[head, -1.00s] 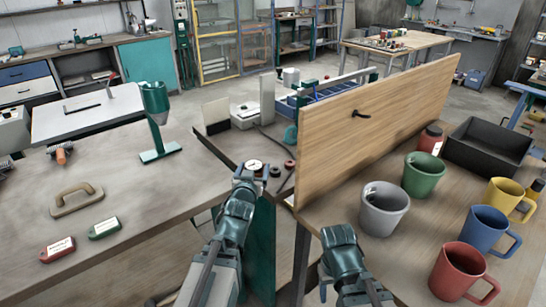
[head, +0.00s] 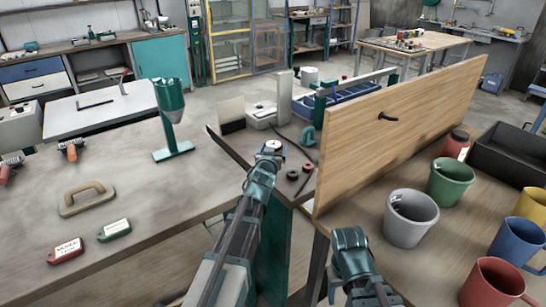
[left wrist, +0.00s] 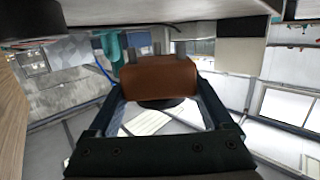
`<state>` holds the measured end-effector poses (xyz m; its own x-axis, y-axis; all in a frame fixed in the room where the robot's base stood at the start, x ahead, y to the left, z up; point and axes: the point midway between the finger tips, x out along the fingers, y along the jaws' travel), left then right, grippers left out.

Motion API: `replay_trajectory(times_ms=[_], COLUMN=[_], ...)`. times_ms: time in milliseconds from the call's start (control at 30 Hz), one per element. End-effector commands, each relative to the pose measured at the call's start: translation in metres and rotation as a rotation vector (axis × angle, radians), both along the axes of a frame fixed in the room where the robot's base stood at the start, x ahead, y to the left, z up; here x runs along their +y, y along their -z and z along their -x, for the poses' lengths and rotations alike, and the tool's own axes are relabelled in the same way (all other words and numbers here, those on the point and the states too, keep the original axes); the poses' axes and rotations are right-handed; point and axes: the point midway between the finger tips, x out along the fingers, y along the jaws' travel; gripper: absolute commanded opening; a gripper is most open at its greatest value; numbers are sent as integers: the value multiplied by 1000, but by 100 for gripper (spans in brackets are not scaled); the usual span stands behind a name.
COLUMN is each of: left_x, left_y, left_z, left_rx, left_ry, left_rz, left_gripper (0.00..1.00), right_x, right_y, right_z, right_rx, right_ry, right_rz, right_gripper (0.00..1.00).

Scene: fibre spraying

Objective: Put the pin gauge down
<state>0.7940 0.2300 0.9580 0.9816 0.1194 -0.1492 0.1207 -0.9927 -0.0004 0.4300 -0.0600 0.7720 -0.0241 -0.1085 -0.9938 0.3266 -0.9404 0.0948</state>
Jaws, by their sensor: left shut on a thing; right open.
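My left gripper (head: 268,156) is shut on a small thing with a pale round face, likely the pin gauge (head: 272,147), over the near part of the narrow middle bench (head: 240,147). In the left wrist view the held pin gauge (left wrist: 158,80) is a brown block with short grey pins at its top edge, between the two fingers. Whether it touches the bench I cannot tell. My right gripper (head: 350,239) is open and empty, low in front of the right table.
Black ring (head: 293,175) and red ring (head: 307,167) lie just right of my left gripper. A wooden board (head: 400,130) stands upright along the right table, with a grey mug (head: 410,220) beside it.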

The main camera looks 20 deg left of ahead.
Motion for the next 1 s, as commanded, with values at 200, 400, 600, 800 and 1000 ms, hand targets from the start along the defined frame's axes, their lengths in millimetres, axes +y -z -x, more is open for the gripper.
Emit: replay_trajectory(times_ms=[200,400,600,800,1000], left_x=[-2,-2,-2,-2,-2], left_y=[30,32,33,34,33], left_z=[1,1,1,1,1], left_rx=[-1,-1,-1,0,0], left_ry=[0,0,0,0,0], left_rz=[0,1,0,1,1], left_gripper=[13,13,13,100,100], right_x=[0,0,0,0,0], right_y=[30,32,33,34,33], right_z=[0,0,0,0,0], right_rx=[0,0,0,0,0], right_ry=[0,0,0,0,0], right_rz=[0,0,0,0,0], right_gripper=[59,59,59,59,59])
